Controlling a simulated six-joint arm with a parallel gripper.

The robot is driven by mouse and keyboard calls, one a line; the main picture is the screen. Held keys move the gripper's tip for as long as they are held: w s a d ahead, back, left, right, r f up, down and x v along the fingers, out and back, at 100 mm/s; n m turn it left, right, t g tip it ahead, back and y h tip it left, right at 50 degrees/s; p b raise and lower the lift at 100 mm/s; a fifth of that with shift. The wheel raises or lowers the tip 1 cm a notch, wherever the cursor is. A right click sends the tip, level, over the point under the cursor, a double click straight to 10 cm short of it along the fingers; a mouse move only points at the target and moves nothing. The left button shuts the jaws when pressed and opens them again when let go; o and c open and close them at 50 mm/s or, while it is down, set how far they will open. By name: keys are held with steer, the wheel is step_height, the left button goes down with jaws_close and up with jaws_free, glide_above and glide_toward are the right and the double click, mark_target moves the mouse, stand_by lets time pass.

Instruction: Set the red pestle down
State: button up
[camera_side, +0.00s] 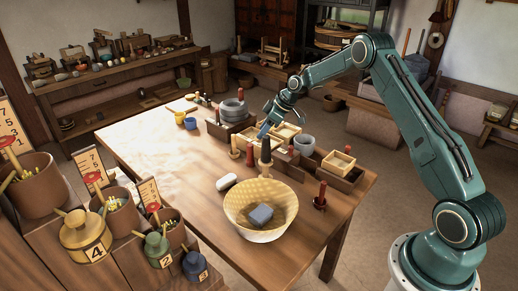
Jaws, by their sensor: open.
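My gripper (264,132) is over the middle of the wooden table, pointing down, with its jaws open. A dark upright handle with a pale lower part (266,151) stands just below it, behind the woven basket; I cannot tell whether they touch. A red pestle-like piece (321,193) stands upright on a small dark base at the table's right side, apart from the gripper. A smaller reddish upright piece (250,155) stands left of the dark handle. I cannot tell which of these is the task's pestle.
The woven basket (245,199) holding a grey-blue block (261,214) stands at the table's front. A white rounded piece (226,182) lies left of it. Wooden boxes (338,163) and grey bowls (304,144) crowd the back and right. The table's left part (150,146) is mostly clear.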

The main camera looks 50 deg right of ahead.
steer(key=s+a+r+m+h, duration=0.1)
steer(key=s+a+r, duration=0.65)
steer(key=r, duration=0.35)
steer(key=s+a+r+m+h, duration=0.1)
steer(key=s+a+r+m, duration=0.1)
steer(key=s+a+r, duration=0.65)
steer(key=s+a+r+m, duration=0.1)
steer(key=s, duration=1.2)
steer(key=s+a+r+m+h, duration=0.1)
steer(key=s+r+m, duration=0.1)
steer(key=s, duration=1.2)
steer(key=shift+a, duration=0.15)
steer(key=shift+r, duration=0.1)
